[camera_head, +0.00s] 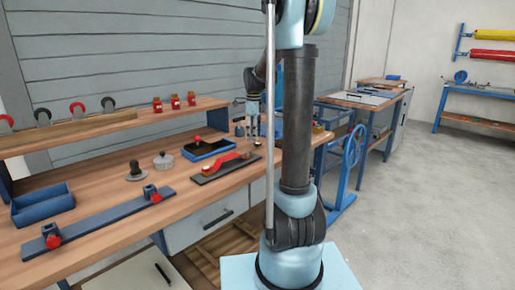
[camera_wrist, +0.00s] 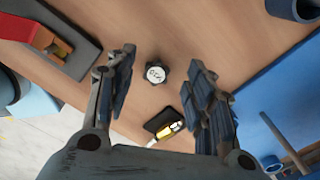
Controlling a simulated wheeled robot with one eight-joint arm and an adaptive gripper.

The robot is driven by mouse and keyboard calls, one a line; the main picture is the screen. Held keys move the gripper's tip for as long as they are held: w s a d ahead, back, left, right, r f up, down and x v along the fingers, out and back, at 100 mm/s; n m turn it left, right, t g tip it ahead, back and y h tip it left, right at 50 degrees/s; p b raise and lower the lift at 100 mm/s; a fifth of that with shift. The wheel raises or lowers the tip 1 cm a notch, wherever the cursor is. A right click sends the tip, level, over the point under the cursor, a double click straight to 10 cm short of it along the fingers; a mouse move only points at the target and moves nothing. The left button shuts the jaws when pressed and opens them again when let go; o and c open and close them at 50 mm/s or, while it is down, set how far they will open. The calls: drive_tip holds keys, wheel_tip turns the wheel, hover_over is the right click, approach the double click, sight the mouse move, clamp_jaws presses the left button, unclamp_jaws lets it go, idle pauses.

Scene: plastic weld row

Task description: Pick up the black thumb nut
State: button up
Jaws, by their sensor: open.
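The black thumb nut (camera_wrist: 155,74), a small knobbed disc with a pale marked top, lies on the wooden bench top in the wrist view. My gripper (camera_wrist: 163,62) is open and empty above the bench. Its two fingers stand on either side of the nut in the picture, with the nut nearer the left finger and apart from both. In the head view my gripper (camera_head: 253,140) hangs pointing down over the far right part of the bench. I cannot make out the nut there.
A red tool on a dark board (camera_head: 225,171) lies left of my gripper. A small black item with a yellow part (camera_wrist: 166,122) lies near the nut. A blue surface (camera_wrist: 285,85) is at right in the wrist view. A dark blue tray (camera_head: 193,157) stands nearby.

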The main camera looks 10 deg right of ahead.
sight(258, 145)
drive_tip(key=shift+d+f, duration=0.1)
drive_tip(key=shift+f, duration=1.85)
drive_tip(key=c, duration=0.8)
